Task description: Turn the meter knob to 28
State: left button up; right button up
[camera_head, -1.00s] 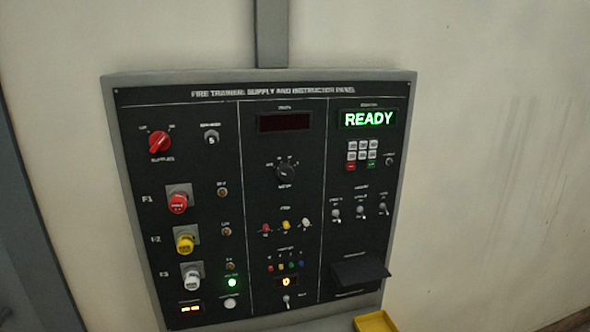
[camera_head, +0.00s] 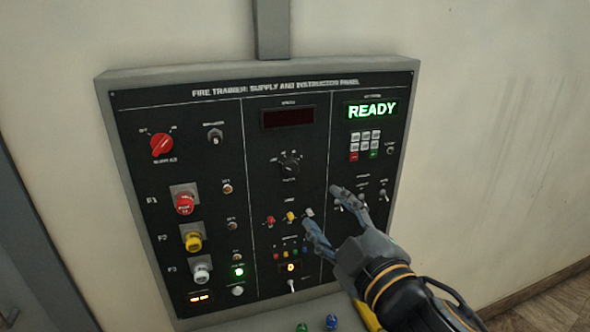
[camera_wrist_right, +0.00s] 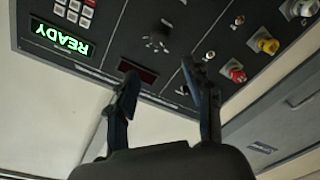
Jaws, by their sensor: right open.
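The meter knob (camera_head: 290,166) is a small black rotary knob in the panel's middle column, below a dark red display (camera_head: 288,117) that shows no digits. Its scale marks are too blurred to read. The knob also shows in the right wrist view (camera_wrist_right: 160,36), which sees the panel upside down. My right gripper (camera_head: 328,207) is open and empty, in front of the panel below and right of the knob, apart from it. In the right wrist view its two fingers (camera_wrist_right: 165,80) stand wide apart. My left gripper is not in view.
The panel (camera_head: 104,120) carries a red supply knob (camera_head: 162,145), red, yellow and white plugs at left, a green READY screen (camera_head: 372,109) and a keypad (camera_head: 364,145). Small toggle switches sit near my right fingers. The wall right of the panel is clear.

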aim_at(291, 170)
jog(key=p+x, duration=0.3)
jog(key=x, duration=0.9)
jog(key=shift+w+a+r, duration=0.1)
jog(key=shift+w+r, duration=0.1)
jog(key=shift+w, duration=0.2)
jog(key=shift+w+a+f, duration=0.1)
jog(key=shift+w+a, duration=0.1)
jog(key=shift+w, duration=0.25)
grip_shut()
